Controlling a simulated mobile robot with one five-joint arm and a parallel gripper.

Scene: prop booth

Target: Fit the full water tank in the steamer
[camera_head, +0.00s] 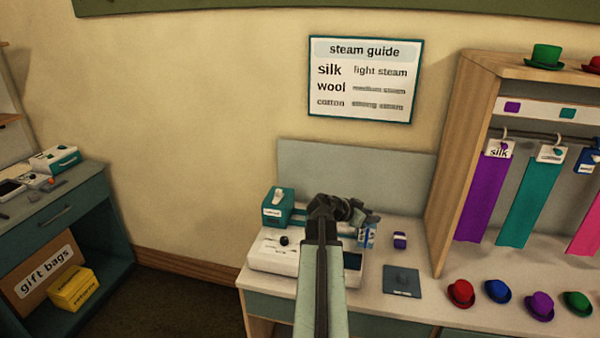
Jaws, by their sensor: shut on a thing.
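My arm reaches up from the bottom of the view, and my gripper (366,215) is over the counter, its fingers small and dark. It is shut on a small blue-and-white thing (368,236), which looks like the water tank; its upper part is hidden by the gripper. I cannot tell whether its bottom touches the counter. A low white unit with a black knob (275,256), which looks like the steamer, sits at the counter's left front, just left of the tank. My arm hides the middle of this unit.
A teal box (278,210) stands behind the white unit. Several hats (461,293) line the front right, below a wooden rack (455,150) with hanging cloths. A back panel (350,175) closes the rear.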

